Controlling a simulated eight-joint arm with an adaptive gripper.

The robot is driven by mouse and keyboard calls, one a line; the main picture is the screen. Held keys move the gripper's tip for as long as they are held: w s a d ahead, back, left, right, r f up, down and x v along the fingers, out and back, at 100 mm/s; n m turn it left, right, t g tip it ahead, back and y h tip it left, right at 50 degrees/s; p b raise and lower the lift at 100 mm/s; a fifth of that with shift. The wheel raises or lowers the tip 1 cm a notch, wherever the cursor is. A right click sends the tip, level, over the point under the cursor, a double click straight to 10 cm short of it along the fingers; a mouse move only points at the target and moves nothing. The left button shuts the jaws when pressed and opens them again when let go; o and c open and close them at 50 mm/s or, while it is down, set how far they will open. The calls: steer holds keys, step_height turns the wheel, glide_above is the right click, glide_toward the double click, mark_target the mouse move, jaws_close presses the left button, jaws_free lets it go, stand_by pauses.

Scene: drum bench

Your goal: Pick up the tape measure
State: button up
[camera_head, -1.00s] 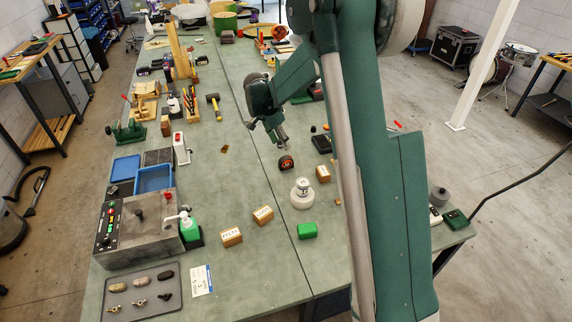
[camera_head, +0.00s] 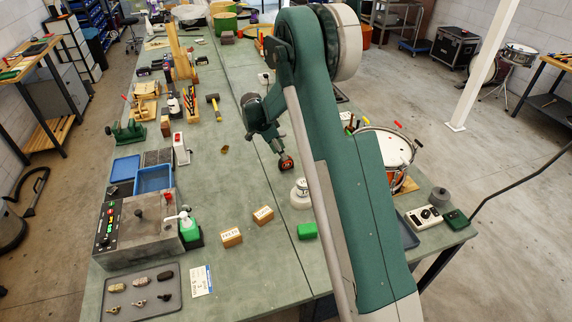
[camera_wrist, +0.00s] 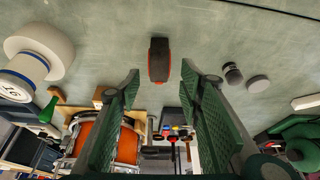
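The tape measure (camera_head: 287,163) is a small black and red case on the green bench, near the bench's long seam. In the wrist view the tape measure (camera_wrist: 159,62) lies centred between my two green fingertips and slightly beyond them, with clear gaps on both sides. My gripper (camera_wrist: 160,72) is open and empty. In the head view my gripper (camera_head: 282,152) is right at the tape measure, partly overlapping its upper side. Whether the fingers reach down beside it is hard to tell.
A white stacked weight (camera_head: 300,197) stands just in front of the tape measure. A drum (camera_head: 385,150) stands right, partly behind my arm. Bench left of the tape measure is mostly clear.

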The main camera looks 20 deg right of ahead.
steer(key=shift+x, duration=1.3)
steer(key=shift+x, duration=2.6)
steer(key=shift+a, duration=0.1)
steer(key=c, duration=1.1)
steer(key=shift+r, duration=0.1)
steer(key=shift+r, duration=4.9)
